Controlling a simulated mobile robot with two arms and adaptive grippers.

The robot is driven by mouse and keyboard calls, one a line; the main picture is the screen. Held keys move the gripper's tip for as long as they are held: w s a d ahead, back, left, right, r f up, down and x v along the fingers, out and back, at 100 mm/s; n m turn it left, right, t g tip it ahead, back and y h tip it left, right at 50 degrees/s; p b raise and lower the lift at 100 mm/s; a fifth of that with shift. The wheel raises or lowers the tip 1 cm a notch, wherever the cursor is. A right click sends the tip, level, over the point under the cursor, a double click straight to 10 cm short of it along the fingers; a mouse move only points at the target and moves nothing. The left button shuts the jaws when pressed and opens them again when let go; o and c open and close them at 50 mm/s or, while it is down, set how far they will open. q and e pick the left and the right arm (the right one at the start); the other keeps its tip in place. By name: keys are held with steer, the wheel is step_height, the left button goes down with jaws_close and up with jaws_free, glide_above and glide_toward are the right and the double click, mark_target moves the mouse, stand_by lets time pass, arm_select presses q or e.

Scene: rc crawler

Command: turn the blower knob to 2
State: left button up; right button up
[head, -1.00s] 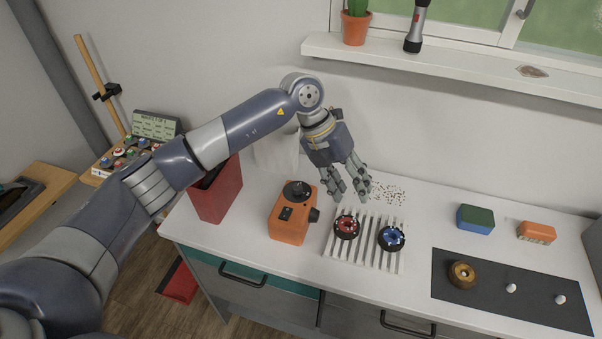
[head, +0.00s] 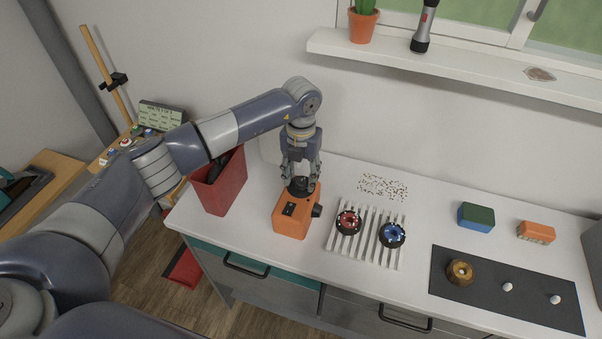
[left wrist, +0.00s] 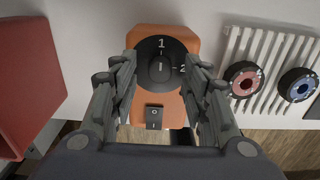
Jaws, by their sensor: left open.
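The orange blower (head: 291,220) stands on the white worktop, with a black knob (head: 299,187) on its top. In the left wrist view the knob (left wrist: 161,68) sits on a dark dial marked 1 at the top and 2 at the right. The knob's light mark appears to line up with the 1. A rocker switch (left wrist: 154,117) with 0 and I is on the blower's body. My left gripper (head: 300,178) is open, pointing down above the blower, with its fingers on either side of the knob. Whether they touch it, I cannot tell. My right gripper is not in view.
A red bin (head: 219,187) stands left of the blower. A white ribbed rack (head: 367,250) with a red wheel (head: 348,222) and a blue wheel (head: 392,235) lies to its right. Small brown bits (head: 383,187) are scattered behind the rack. A dark mat (head: 490,292) lies farther right.

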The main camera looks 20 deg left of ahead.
arm_select(q)
steer(key=shift+f, duration=0.6)
jaws_close()
